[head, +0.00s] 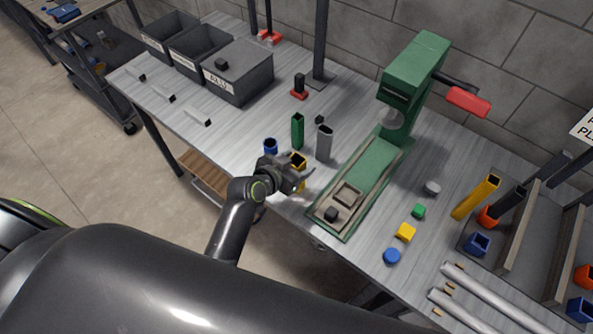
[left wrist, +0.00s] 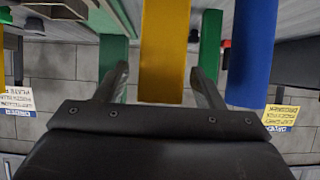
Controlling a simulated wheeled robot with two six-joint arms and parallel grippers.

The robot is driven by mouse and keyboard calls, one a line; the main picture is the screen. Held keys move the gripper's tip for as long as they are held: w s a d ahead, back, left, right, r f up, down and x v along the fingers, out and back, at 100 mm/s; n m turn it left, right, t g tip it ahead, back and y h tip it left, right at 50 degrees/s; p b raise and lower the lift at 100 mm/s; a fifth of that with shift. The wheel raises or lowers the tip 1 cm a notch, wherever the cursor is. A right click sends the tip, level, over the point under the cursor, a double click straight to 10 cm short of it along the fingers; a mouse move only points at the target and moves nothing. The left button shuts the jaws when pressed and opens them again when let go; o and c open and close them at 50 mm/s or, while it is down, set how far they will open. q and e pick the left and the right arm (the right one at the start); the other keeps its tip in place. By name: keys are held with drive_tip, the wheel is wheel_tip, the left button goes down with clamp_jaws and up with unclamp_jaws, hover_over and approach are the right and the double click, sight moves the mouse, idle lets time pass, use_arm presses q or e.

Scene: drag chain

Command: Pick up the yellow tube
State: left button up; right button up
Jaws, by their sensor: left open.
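A yellow tube (head: 298,160) stands on the workbench, its dark square opening showing above my left gripper (head: 299,180). The gripper hides much of its body. In the left wrist view, the yellow tube (left wrist: 163,45) rises between the two spread fingers of my left gripper (left wrist: 160,85), with gaps on both sides. The gripper is open and not clamped on it. My right gripper is not in view.
Close by stand a blue tube (head: 270,147), a green tube (head: 297,131) and a grey tube (head: 324,143). A green press (head: 365,185) is to the right. Another yellow tube (head: 474,199) leans farther right. Dark bins (head: 240,75) stand at the back left.

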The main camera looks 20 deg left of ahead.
use_arm(q)
drive_tip(key=shift+x, duration=1.15)
drive_tip(key=c, duration=1.1)
